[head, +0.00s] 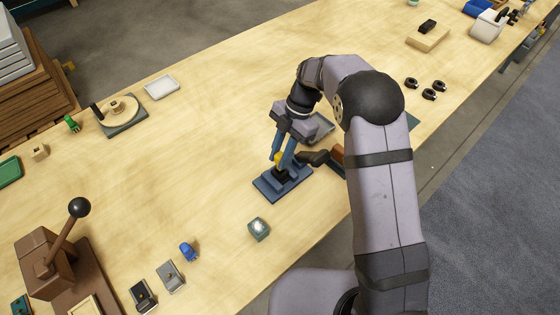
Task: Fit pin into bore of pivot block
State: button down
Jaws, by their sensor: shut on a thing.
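My gripper (281,158) points down over the middle of the bench with its blue fingers closed. A small yellow piece, which looks like the pin (278,157), shows between the fingertips. Directly below is a dark block, which looks like the pivot block (281,174), on a blue base plate (268,191). The fingers hide part of the block. I cannot see the bore, or tell whether the pin's lower end is above it or inside it.
A grey tray (321,128) and a dark-handled tool (313,157) lie close behind and right of the base. A brown lever press (50,258) is at lower left. The bench left of the base is clear.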

jog(key=shift+f+p, duration=0.65)
jog(key=shift+f, duration=1.25)
jog(key=shift+f, duration=0.1)
